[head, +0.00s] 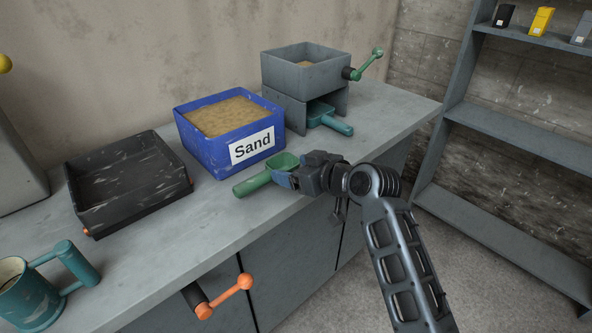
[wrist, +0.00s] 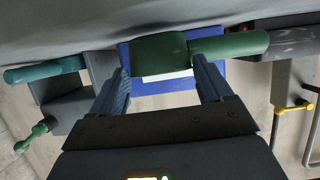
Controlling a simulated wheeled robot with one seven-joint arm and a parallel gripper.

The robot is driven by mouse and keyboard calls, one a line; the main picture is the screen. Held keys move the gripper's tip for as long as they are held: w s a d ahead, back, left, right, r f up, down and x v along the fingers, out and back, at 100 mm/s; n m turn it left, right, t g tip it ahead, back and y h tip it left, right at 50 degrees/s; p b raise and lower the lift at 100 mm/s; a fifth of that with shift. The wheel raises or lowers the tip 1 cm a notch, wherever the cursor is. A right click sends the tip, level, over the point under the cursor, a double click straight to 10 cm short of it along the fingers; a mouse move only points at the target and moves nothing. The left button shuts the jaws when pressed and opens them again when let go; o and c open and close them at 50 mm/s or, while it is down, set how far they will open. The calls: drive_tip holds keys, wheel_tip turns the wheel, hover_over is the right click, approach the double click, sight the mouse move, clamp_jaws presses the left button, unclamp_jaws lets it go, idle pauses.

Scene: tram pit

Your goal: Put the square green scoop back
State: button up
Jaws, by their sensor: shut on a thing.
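The green scoop (head: 254,184) has a squarish bowl and a thick round handle pointing left. It is at the front of the counter, before the blue sand box. My gripper (head: 284,179) is shut on its bowl from the right. In the wrist view, the bowl (wrist: 158,52) lies between the fingertips of my gripper (wrist: 160,64) and the handle sticks out to the right. I cannot tell whether the scoop touches the counter.
The blue box (head: 205,155) of sand stands behind the scoop. A grey hopper (head: 310,77) with a green crank stands farther back, a teal scoop (head: 335,124) under it. A black tray (head: 125,185) and a teal mug (head: 25,298) are left. An orange handle (head: 225,295) juts from the counter front.

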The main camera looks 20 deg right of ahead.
drive_tip(key=shift+f, duration=0.4)
drive_tip(key=shift+f, duration=0.2)
drive_tip(key=o, duration=1)
drive_tip(key=b+v, duration=0.1)
drive_tip(key=v, duration=0.6)
drive_tip(key=shift+s+d+r+b, duration=0.25)
drive_tip(key=shift+d+b, duration=0.05)
drive_tip(key=shift+d, duration=0.1)
drive_tip(key=shift+s+f, duration=0.1)
